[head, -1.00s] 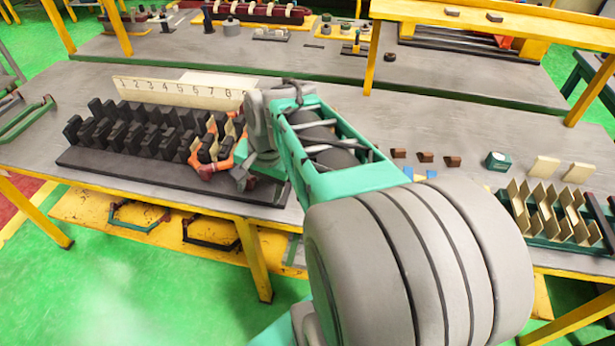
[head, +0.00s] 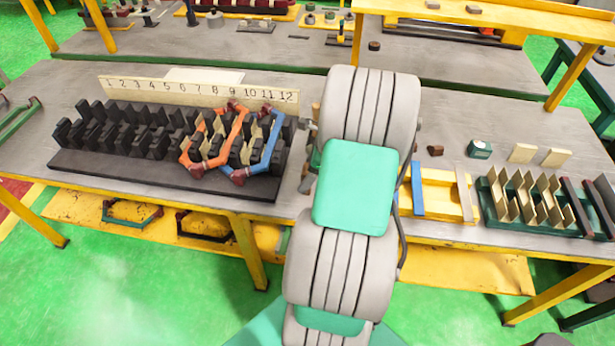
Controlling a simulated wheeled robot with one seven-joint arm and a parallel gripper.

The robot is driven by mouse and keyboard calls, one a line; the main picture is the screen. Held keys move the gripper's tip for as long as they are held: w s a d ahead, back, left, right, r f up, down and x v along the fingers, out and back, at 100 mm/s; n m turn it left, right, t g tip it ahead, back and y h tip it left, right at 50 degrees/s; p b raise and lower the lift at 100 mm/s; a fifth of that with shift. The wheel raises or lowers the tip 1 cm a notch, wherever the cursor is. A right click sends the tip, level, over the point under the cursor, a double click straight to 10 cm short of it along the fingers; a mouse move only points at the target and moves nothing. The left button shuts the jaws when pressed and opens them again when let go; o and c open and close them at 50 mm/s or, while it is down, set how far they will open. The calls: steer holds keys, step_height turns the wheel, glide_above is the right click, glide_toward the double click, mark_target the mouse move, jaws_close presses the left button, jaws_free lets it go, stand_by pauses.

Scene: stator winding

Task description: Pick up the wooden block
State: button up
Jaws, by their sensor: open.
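Two pale tan blocks (head: 522,153) lie farther right; I cannot tell which block the task means. My gripper (head: 308,180) shows only as a grey sliver at the left edge of my arm, over the bench between the slotted black stator and the blocks. It is open; its fingertips are mostly hidden by the arm, and I see nothing held.
The black stator (head: 165,180) with orange and blue coils stands left, before a numbered board (head: 170,88). A yellow tray (head: 440,195), a green can (head: 479,149) and a green rack (head: 535,205) of tan folded pieces are right. A yellow shelf (head: 500,22) overhangs behind.

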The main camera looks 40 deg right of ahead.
jaws_close()
stand_by(0.8)
